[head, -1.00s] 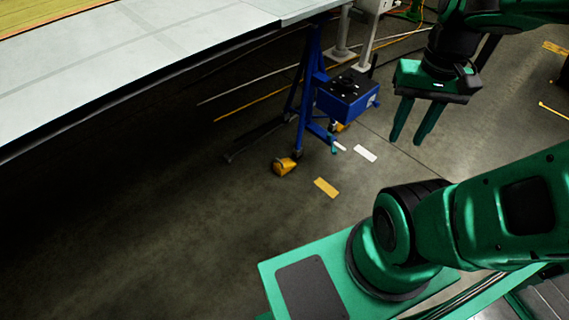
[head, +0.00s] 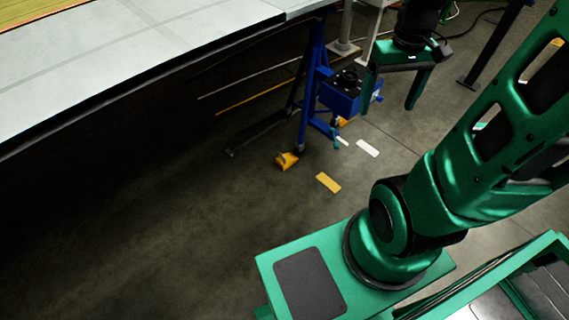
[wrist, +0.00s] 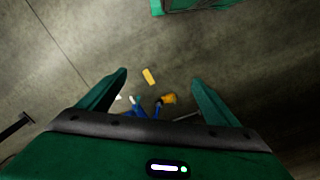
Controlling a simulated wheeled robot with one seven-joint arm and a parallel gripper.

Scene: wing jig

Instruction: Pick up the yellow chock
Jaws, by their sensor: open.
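The yellow chock (head: 287,160) sits on the floor by the foot of the blue stand, beside its caster, in the head view. In the wrist view the yellow chock (wrist: 169,99) shows small, well beyond my fingers and between them. My gripper (head: 390,109) is open and empty, hanging high to the right of the chock, with a finger overlapping the blue stand's box in the head view. In the wrist view my gripper (wrist: 160,76) has its fingers wide apart, pointing down at the floor. The chock's far side is hidden.
The blue stand (head: 312,85) with its box (head: 340,95) rises just behind the chock. Another yellow piece (head: 343,121) shows partly behind it. A large grey-white panel (head: 150,60) overhangs the left.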

